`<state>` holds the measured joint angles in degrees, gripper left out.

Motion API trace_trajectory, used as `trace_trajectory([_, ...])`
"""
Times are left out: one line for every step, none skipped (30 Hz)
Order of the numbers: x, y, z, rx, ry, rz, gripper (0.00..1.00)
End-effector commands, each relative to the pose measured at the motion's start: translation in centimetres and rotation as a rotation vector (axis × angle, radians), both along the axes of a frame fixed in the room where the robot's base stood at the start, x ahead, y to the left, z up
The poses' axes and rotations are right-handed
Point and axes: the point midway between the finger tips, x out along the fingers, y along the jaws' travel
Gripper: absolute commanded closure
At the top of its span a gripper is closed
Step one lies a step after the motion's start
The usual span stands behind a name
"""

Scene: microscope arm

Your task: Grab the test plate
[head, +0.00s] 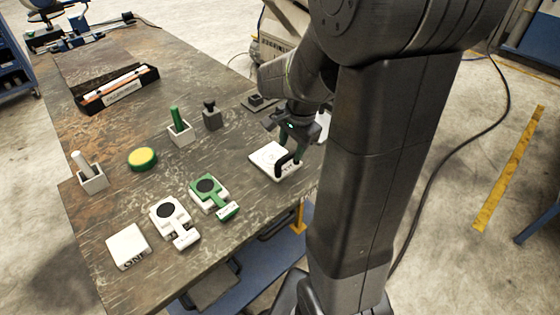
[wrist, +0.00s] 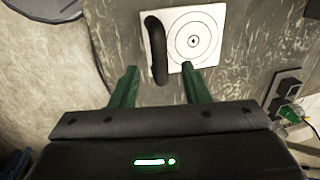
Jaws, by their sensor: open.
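The test plate (head: 265,160), a white square with a black arched handle (head: 288,162), lies flat near the table's right edge. In the wrist view the plate (wrist: 215,20) shows printed target rings, and its handle (wrist: 157,50) stands along the plate's left part. My gripper (head: 291,148) is above the plate at its handle side. In the wrist view its two green fingers (wrist: 160,72) are spread, with the near end of the handle lying between their tips in the picture. Nothing is held. I cannot tell how far the fingers are above the handle.
Two slide-like devices, one white (head: 170,218) and one green and white (head: 211,193), sit left of the plate. A white block (head: 128,246) lies at the near left. Holders, a yellow-topped disc (head: 143,158) and a black tray (head: 118,90) stand farther back.

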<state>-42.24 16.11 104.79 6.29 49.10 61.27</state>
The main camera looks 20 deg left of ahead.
Motion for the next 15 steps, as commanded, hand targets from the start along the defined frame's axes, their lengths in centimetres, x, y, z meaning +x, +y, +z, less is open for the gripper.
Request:
trace_trajectory([0.0, 0.0, -0.3, -0.001, 0.0, 0.0, 0.58])
trace_trajectory([0.0, 0.1, -0.5, -0.001, 0.0, 0.0, 0.58])
trace_trajectory([0.1, 0.1, -0.8, -0.001, 0.001, 0.0, 0.58])
trace_trajectory([0.1, 0.1, -1.2, -0.002, 0.002, 0.0, 0.58])
trace_trajectory([0.1, 0.2, -1.6, -0.003, 0.003, 0.0, 0.58])
trace_trajectory([0.2, 0.3, -2.2, -0.003, 0.003, 0.0, 0.58])
trace_trajectory([0.2, 0.4, -2.6, -0.003, 0.003, 0.0, 0.58])
trace_trajectory([0.3, 0.4, -3.0, -0.003, 0.002, 0.0, 0.58])
trace_trajectory([0.4, 0.5, -3.6, -0.003, 0.002, 0.001, 0.58])
trace_trajectory([0.4, 0.6, -3.9, -0.002, 0.001, 0.001, 0.58])
trace_trajectory([0.4, 0.7, -4.3, -0.002, 0.002, 0.001, 0.58])
trace_trajectory([0.4, 0.7, -4.6, -0.002, 0.002, 0.001, 0.58])
trace_trajectory([0.5, 0.8, -4.8, -0.001, 0.0, 0.001, 0.58])
trace_trajectory([0.5, 0.8, -5.0, -0.001, 0.0, 0.001, 0.58])
trace_trajectory([0.5, 0.8, -5.1, -0.001, 0.0, 0.001, 0.58])
